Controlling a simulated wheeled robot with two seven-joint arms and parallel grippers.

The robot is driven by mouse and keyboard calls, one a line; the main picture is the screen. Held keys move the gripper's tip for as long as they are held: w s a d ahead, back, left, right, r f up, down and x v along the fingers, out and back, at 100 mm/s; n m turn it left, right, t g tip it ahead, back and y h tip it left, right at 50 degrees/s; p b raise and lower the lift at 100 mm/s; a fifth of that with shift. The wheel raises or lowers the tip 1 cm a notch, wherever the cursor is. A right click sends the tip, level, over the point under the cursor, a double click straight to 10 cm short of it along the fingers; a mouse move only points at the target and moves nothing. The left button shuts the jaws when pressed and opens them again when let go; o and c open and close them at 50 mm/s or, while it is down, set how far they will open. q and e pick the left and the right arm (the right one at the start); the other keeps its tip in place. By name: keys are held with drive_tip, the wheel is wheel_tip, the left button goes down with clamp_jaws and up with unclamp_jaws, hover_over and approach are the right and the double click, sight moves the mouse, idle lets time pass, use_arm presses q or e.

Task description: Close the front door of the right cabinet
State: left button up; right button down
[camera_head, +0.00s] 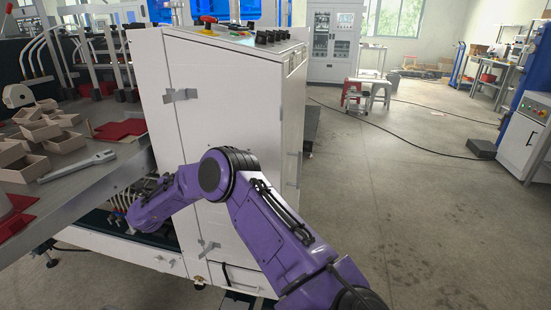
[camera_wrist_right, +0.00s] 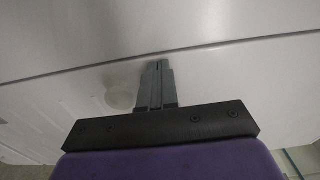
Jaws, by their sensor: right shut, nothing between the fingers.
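The right cabinet (camera_head: 225,120) is a tall white box with a sloped control panel on top. Its white front door panel (camera_head: 212,150) carries metal hinges, one high (camera_head: 180,95) and one low (camera_head: 208,246). In the head view my purple right arm crosses in front of the cabinet, and its hand end is low at the cabinet's left side; the fingers are hidden there. In the wrist view my right gripper (camera_wrist_right: 158,66) is shut and empty, its tips close to a pale panel (camera_wrist_right: 150,30) with a thin dark seam; contact cannot be told. My left gripper is out of view.
A metal worktable (camera_head: 95,175) with cardboard boxes (camera_head: 45,130), red pieces and a wrench (camera_head: 78,166) stands left of the cabinet. Hoses (camera_head: 125,195) show beneath it. The floor (camera_head: 400,200) to the right is mostly clear, with a cable and stools (camera_head: 378,90) farther back.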

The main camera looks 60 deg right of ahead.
drive_tip(key=shift+d+r, duration=0.25)
drive_tip(key=shift+r, duration=0.2)
drive_tip(key=s+a, duration=0.3)
drive_tip(key=a, duration=1.1)
drive_tip(key=shift+a+f, duration=0.15)
drive_tip(key=shift+f, duration=0.3)
